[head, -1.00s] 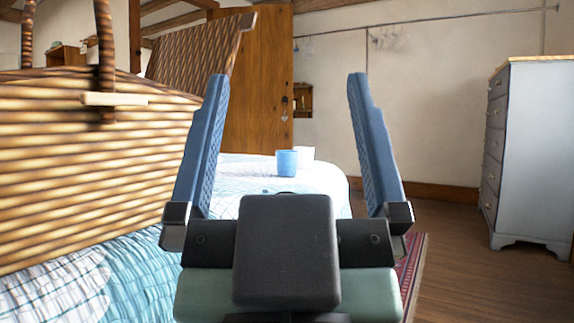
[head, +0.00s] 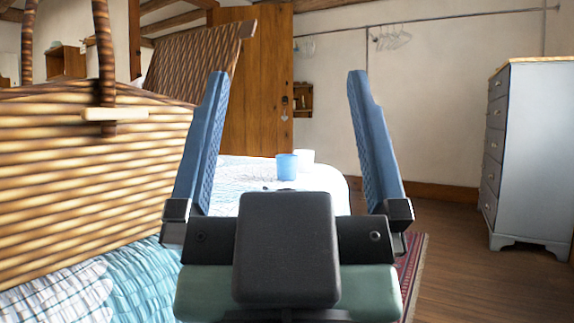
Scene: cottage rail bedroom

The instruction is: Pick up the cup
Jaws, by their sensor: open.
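A blue cup (head: 287,167) stands upright on the far part of the bed (head: 240,172). A white cup (head: 304,157) stands just behind it and to its right, partly hidden by it. My gripper (head: 286,85) is open and empty, with its two blue fingers spread wide and pointing ahead. Both cups show in the gap between the fingers, well beyond the gripper. A small dark thing lies on the bed just above my gripper's body, too small to tell what it is.
A large wicker basket (head: 80,190) with a raised lid stands on the bed close at the left. A wooden door (head: 255,95) is behind the bed. A grey dresser (head: 540,150) stands at the right.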

